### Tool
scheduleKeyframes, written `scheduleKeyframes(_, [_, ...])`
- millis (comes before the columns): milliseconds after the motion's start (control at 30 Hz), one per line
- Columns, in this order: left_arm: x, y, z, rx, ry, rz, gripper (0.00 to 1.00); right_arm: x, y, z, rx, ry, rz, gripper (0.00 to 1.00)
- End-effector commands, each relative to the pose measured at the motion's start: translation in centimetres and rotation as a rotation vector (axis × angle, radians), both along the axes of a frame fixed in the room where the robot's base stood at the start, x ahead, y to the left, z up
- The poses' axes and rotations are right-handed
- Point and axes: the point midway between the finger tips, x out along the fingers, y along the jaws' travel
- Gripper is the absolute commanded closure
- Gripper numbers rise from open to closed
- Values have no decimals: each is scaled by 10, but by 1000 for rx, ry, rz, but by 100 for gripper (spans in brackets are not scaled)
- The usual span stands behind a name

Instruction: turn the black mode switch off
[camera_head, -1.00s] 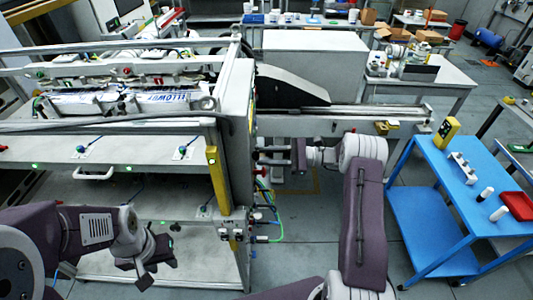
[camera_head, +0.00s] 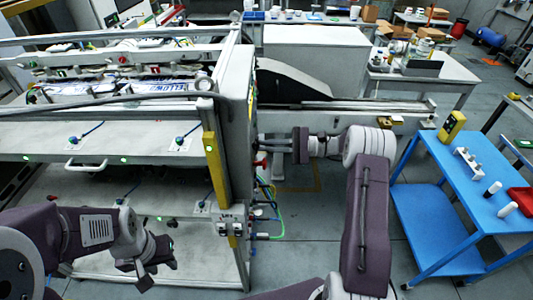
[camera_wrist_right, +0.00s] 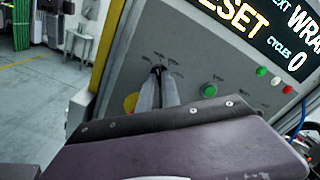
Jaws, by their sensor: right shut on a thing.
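The black mode switch (camera_wrist_right: 157,70) is on the grey control panel (camera_wrist_right: 185,45) in the right wrist view. Only its tip shows above my fingertips; the rest is hidden between them, so its exact setting is hard to read. My right gripper (camera_wrist_right: 158,90) is shut on it. In the head view my right gripper (camera_head: 261,143) reaches in from the right to the side of the machine, and the switch is not visible there. My left gripper (camera_head: 156,267) is open and empty, low at the left in front of the machine.
The panel also has a green button (camera_wrist_right: 209,90), a yellow round part (camera_wrist_right: 130,102), small lamps (camera_wrist_right: 275,80) and a display (camera_wrist_right: 262,30) reading "RESET" and "CYCLES 0". A blue cart (camera_head: 440,165) stands at the right. Cables (camera_head: 268,200) hang below my right gripper.

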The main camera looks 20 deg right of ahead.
Motion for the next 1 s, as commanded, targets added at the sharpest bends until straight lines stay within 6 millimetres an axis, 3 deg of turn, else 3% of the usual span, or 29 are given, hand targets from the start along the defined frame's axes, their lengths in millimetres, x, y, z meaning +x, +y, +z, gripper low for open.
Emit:
scheduleKeyframes(33, [0,0,-16,0,0,0,64,1,-1,-3,-6,-49,-1,100])
scheduleKeyframes(400, [0,0,-63,0,0,0,64,0,0,-1,-84,-319,-1,100])
scheduleKeyframes(700, [0,0,-83,0,0,0,64,0,0,2,-121,-445,0,100])
scheduleKeyframes(1000, [0,0,-88,0,0,0,64,0,0,4,-131,-479,0,100])
